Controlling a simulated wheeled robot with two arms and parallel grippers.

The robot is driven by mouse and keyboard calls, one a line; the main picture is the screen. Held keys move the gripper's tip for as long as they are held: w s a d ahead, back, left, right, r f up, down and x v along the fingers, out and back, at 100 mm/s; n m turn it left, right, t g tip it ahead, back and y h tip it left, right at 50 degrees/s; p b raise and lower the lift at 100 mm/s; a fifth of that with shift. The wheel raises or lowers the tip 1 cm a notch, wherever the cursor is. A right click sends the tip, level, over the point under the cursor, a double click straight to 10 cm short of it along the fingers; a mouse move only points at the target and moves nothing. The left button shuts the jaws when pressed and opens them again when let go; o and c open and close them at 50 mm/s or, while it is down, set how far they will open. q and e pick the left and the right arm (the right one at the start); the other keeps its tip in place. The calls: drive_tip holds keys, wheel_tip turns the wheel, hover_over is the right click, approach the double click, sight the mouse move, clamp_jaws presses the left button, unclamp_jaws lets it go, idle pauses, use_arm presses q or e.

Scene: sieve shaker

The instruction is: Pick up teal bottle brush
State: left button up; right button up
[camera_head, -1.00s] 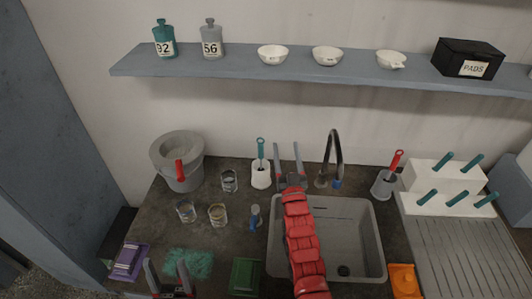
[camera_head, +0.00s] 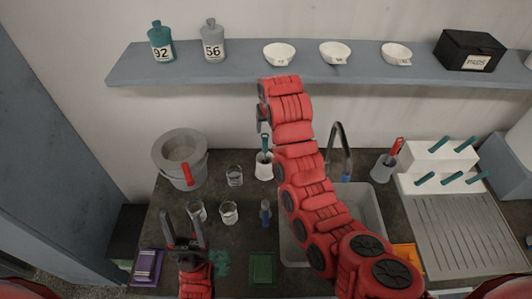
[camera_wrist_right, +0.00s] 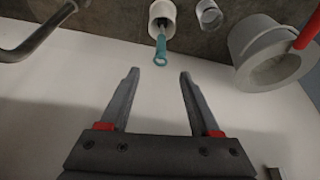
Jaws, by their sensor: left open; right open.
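The teal bottle brush (camera_head: 265,142) stands handle-up in a white cylindrical holder (camera_head: 264,168) at the back of the counter, left of the sink. In the right wrist view, the brush (camera_wrist_right: 161,48) shows its teal handle with a ringed end, its head inside the holder (camera_wrist_right: 162,14). My right gripper (camera_wrist_right: 159,74) is open and empty; the handle end lies just beyond its fingertips, roughly centred between them. In the head view, my right wrist mostly hides this gripper. My left gripper (camera_head: 184,222) is open and empty over the front left counter.
The faucet (camera_head: 342,150) and sink (camera_head: 374,215) are to the right of the holder. A grey bucket (camera_head: 181,160) with a red handle and several glass jars (camera_head: 229,213) stand to the left. A shelf (camera_head: 230,72) holds bottles and bowls above. A red-handled brush (camera_head: 396,150) stands further right.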

sight(266, 141)
drive_tip(key=b+x, duration=0.1)
drive_tip(key=x, duration=0.9)
drive_tip(key=shift+f+b, duration=0.2)
drive_tip(key=shift+b, duration=0.2)
drive_tip(key=shift+w+f+b, duration=0.3)
drive_tip(key=shift+w+f, duration=0.05)
drive_tip(key=shift+f, duration=0.15)
drive_tip(key=shift+w+a+f+b, duration=0.15)
drive_tip(key=shift+f+b, duration=0.4)
drive_tip(key=b+x, duration=0.4)
drive_tip(key=b, duration=0.2)
drive_tip(key=shift+a+b, duration=0.15)
drive_tip(key=shift+b, duration=0.2)
drive_tip(key=shift+w+b, duration=0.15)
drive_tip(key=shift+b, duration=0.2)
drive_tip(key=shift+r, duration=0.1)
clamp_jaws()
